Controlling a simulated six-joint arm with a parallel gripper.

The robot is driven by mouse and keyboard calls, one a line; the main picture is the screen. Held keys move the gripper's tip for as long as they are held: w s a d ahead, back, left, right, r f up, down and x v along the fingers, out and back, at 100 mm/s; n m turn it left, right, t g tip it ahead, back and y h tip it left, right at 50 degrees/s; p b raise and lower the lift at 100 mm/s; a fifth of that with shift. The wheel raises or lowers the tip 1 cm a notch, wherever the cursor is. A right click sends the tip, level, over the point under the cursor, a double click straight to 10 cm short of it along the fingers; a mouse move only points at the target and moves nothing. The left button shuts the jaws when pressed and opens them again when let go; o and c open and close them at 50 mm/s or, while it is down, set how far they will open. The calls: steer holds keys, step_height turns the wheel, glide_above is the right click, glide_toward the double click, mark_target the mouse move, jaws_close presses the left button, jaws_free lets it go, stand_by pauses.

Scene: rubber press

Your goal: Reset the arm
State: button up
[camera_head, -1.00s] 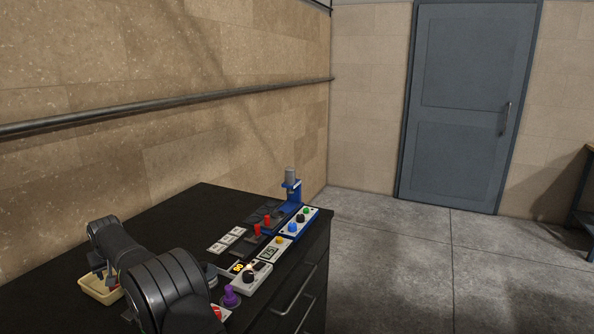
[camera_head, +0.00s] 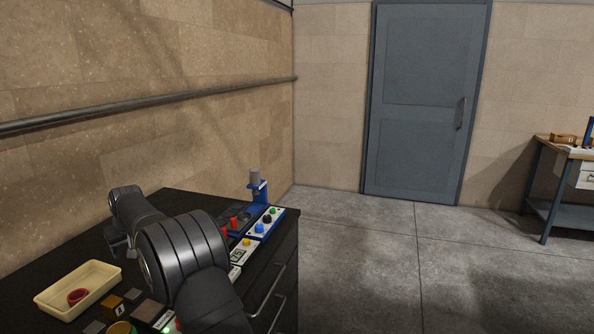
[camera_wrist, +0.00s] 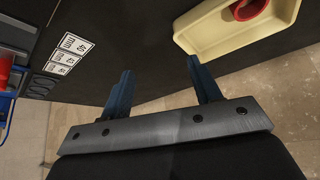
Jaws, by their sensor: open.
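My gripper (camera_wrist: 160,80) shows in the wrist view with its two blue fingers spread apart and nothing between them. It hangs over the black cabinet top, with a cream tray (camera_wrist: 240,42) beyond the right finger and white labels (camera_wrist: 70,50) to the left. In the head view my arm reaches over the cabinet (camera_head: 172,200), and my gripper (camera_head: 118,244) is small and partly hidden there. The cream tray (camera_head: 100,280) stands to its left with a red ring (camera_head: 78,296) inside.
A blue press (camera_head: 260,192) and panels with coloured buttons stand at the cabinet's far right end. Small blocks (camera_head: 113,306) lie near the tray. A stone wall (camera_head: 150,60) runs behind the cabinet. Open floor (camera_head: 370,250) and a wooden-topped bench (camera_head: 545,150) are to the right.

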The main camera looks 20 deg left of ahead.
steer(key=w+d+m, duration=0.1)
steer(key=w+d, duration=0.4)
steer(key=w, duration=0.3)
steer(key=w+d+m, duration=0.1)
steer(key=w+d, duration=0.4)
steer(key=w, duration=0.3)
steer(key=shift+t, duration=0.5)
steer(key=s+a+f, duration=0.1)
steer(key=a+f, duration=0.3)
steer(key=a, duration=0.1)
steer(key=s+a+f, duration=0.1)
steer(key=a+f, duration=0.1)
steer(key=a, duration=0.1)
steer(key=shift+s+a+f, duration=0.15)
steer(key=shift+s+f, duration=0.05)
steer(key=shift+s, duration=0.15)
steer(key=w+d+r, duration=0.3)
steer(key=d+r, duration=0.3)
steer(key=d, duration=0.3)
steer(key=s+a+n, duration=0.1)
steer(key=s+a, duration=0.5)
steer(key=s, duration=0.1)
steer(key=shift+s, duration=0.35)
